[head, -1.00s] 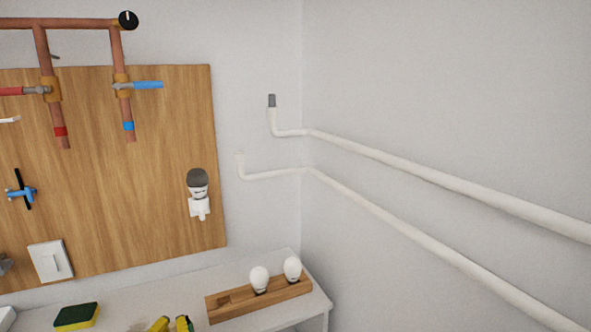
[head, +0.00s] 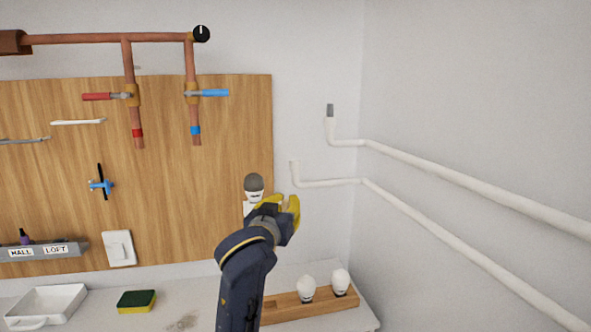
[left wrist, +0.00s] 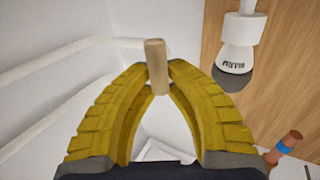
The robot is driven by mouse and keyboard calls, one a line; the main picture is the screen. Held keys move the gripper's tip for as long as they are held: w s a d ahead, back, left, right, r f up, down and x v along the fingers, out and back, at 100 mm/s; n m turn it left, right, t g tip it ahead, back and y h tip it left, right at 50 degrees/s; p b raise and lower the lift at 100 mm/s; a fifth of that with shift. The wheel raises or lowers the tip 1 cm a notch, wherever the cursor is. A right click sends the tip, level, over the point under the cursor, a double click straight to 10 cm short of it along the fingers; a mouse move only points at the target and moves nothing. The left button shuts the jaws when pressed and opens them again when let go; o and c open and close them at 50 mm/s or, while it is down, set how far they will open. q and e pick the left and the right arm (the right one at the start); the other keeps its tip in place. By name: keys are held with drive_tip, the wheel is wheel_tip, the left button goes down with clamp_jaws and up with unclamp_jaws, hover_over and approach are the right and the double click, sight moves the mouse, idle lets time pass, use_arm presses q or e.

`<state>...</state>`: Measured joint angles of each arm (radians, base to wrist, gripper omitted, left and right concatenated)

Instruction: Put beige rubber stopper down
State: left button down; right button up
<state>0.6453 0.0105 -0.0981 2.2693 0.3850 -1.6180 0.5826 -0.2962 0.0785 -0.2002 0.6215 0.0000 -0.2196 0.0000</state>
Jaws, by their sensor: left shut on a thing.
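The beige rubber stopper (left wrist: 156,65) is a small tan cylinder held between the yellow fingertips of my left gripper (left wrist: 155,82) in the left wrist view. My left gripper is shut on it. In the head view my left gripper (head: 288,212) is up in front of the right edge of the wooden board, beside the dark-topped white fitting (head: 254,187). The stopper is hidden or too small to tell there. My right gripper is in neither current view.
A white worktop (head: 190,302) runs below the wooden board (head: 190,240). On it are a wooden holder (head: 285,312) with two white bulbs, a green-yellow sponge (head: 137,301) and a white tray (head: 20,322). White pipes (head: 450,230) run along the right wall.

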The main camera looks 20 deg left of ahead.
use_arm(q)
drive_tip(key=w+r, duration=0.4)
drive_tip(key=r, duration=0.7)
drive_tip(key=w+a+r+m+h, duration=0.1)
drive_tip(key=w+r, duration=0.2)
drive_tip(key=r, duration=0.9)
drive_tip(key=w+r, duration=0.4)
drive_tip(key=r, duration=0.7)
drive_tip(key=shift+h, duration=0.3)
drive_tip(key=f, duration=0.7)
drive_tip(key=w+f, duration=0.1)
drive_tip(key=f, duration=1.5)
drive_tip(key=shift+w+a+f, duration=0.1)
drive_tip(key=shift+w+f, duration=0.05)
drive_tip(key=shift+w, duration=0.05)
drive_tip(key=shift+f, duration=0.1)
drive_tip(key=c, duration=1.4)
unclamp_jaws()
drive_tip(key=s, duration=1.2)
drive_tip(key=shift+a, duration=0.4)
